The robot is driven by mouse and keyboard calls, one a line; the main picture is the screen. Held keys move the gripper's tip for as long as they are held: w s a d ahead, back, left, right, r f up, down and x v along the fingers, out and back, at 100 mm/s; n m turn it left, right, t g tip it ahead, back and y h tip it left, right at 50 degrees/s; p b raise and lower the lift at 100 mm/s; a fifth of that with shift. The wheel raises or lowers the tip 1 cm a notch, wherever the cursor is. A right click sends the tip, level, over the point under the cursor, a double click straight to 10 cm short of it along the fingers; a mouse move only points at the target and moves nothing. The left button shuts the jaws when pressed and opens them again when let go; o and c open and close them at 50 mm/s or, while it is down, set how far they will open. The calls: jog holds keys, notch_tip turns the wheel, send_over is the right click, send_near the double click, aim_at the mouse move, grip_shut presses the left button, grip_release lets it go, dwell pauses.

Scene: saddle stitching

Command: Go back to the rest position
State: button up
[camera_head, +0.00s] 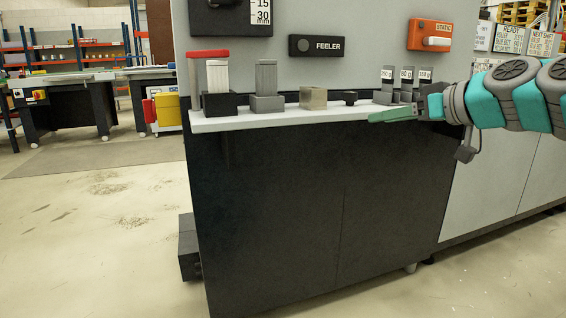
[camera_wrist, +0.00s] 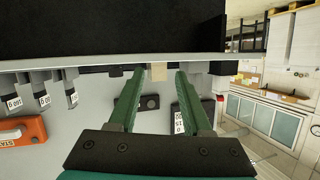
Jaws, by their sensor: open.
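My gripper (camera_head: 393,115) is at the right end of the white shelf, reaching in from the right with its green fingers pointing left. In the wrist view my gripper (camera_wrist: 160,72) shows two green fingers spread apart, with nothing held between them. A beige block (camera_head: 313,97) stands on the shelf to the left of the fingers. It also shows in the wrist view (camera_wrist: 158,72), beyond the gap between the fingertips and apart from them.
The white shelf (camera_head: 290,121) holds a red-topped stand (camera_head: 207,54), a grey block (camera_head: 266,77), a small black knob (camera_head: 350,98) and labelled weights (camera_head: 387,86) close to my gripper. The orange STATIC box (camera_head: 430,34) and FEELER box (camera_head: 318,46) are on the wall. Floor at left is clear.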

jog(key=s+a+f+g+h+p, duration=0.25)
jog(key=s+a+f+g, duration=0.35)
jog(key=s+a+f, duration=0.8)
jog(key=s+d+f+m+g+h+p, duration=0.1)
jog(key=s+d+f+m+g+h, duration=0.1)
jog(key=s+f, duration=0.7)
jog(key=s+d+f+m+g+h+p, duration=0.2)
jog(key=s+d+f+g, duration=0.3)
jog(key=s+f, duration=0.4)
jog(key=s+m+h, duration=0.1)
jog(key=s, duration=0.3)
jog(key=shift+s+d+f+m+h, duration=0.25)
jog(key=shift+d+f+m+h, duration=0.05)
jog(key=shift+f+h, duration=0.05)
